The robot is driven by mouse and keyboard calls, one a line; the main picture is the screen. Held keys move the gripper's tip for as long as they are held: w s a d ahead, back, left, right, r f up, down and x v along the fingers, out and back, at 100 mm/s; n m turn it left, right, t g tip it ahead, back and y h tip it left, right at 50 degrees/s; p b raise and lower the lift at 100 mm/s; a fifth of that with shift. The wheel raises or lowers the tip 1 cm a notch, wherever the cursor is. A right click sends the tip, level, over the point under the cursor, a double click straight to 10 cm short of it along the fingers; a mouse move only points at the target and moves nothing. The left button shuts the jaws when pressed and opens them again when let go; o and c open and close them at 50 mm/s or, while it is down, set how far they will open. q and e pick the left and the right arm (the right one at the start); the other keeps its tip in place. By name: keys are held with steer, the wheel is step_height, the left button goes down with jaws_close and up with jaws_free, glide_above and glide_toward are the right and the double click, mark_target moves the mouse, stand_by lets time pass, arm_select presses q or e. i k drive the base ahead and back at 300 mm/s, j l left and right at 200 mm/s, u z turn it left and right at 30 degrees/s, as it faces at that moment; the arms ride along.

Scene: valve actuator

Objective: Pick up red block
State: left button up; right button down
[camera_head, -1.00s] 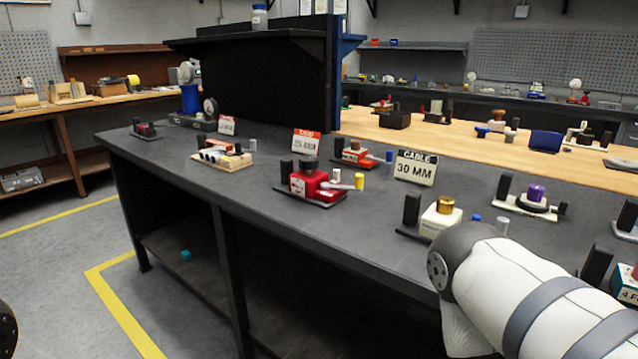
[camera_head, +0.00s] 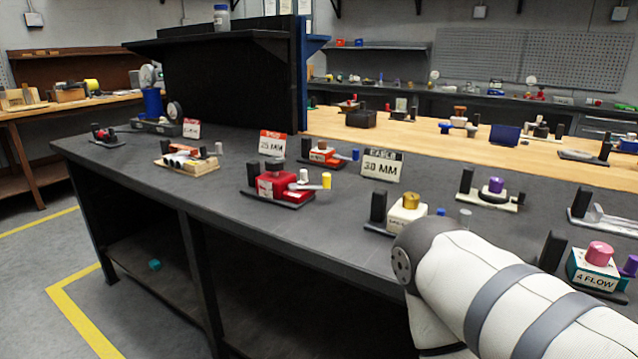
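A red block (camera_head: 272,187) with a black knob on top sits on a dark base plate on the dark workbench (camera_head: 330,232), near the middle of the view. A grey lever with a yellow end (camera_head: 326,181) and a white cap stand at its right side. A smaller red-orange block (camera_head: 322,156) sits farther back on the same bench. My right arm comes in from the lower right, with its rounded white and grey link over the bench's front edge. Neither gripper shows in the view.
Cards reading 25 MM (camera_head: 272,144) and 30 MM (camera_head: 381,165) stand behind the red block. A white block with a gold knob (camera_head: 409,213) is near my arm. A teal block with a pink knob (camera_head: 597,266) is at the right. The bench front between is bare.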

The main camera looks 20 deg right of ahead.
mark_target(277, 193)
steer(key=i+j+z, duration=0.7)
steer(key=z, duration=0.15)
steer(key=i+j+z, duration=0.15)
steer(key=j+z, duration=0.15)
steer(key=j, duration=0.15)
steer(key=i+j+z, duration=0.1)
steer(key=j+z, duration=0.2)
steer(key=i+j+z, duration=0.1)
steer(key=j+z, duration=0.2)
steer(key=j, duration=0.2)
